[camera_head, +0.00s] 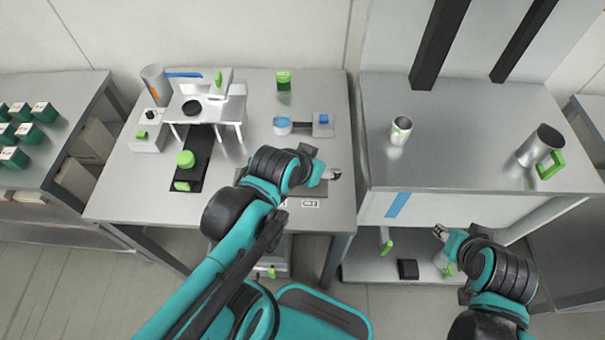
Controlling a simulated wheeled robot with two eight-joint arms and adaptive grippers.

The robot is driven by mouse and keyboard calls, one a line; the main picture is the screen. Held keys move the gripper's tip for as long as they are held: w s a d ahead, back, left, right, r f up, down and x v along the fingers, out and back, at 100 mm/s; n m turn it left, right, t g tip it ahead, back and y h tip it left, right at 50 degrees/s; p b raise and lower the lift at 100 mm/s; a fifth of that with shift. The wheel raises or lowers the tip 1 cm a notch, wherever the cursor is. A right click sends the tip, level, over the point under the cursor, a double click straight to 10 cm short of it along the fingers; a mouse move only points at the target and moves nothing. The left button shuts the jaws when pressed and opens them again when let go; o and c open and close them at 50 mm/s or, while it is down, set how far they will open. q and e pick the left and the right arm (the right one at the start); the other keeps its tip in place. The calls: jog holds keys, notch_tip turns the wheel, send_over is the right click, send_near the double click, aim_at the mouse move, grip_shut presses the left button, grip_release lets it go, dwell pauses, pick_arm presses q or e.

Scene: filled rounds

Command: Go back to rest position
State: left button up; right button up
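My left gripper (331,174) is over the front right part of the left steel table (330,213), its fingertips pointing right. It is too small to tell whether it is open or shut. My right gripper (440,232) is low at the right, in front of the right steel table (455,178) and below its top. Its fingers are small and their opening is unclear. I see no object clearly held by either gripper. My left forearm hides part of the left table's front.
The left table bears a white stand machine (222,106), a green-lidded jar (284,80), a blue-filled dish (282,125) and a black strip with green pieces. A can (400,130) and a green-handled steel mug (541,146) stand on the right table, with bare steel between.

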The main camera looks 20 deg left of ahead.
pick_arm(q)
jog(key=shift+n+g+y, duration=0.4)
jog(key=shift+g+y, duration=0.1)
jog(key=s+a, duration=0.1)
jog(key=s, duration=0.1)
jog(key=s+a, duration=0.1)
jog(key=s, duration=0.1)
jog(key=shift+s+a+f, duration=0.1)
jog(key=shift+s+a, duration=0.05)
jog(key=shift+a, duration=0.05)
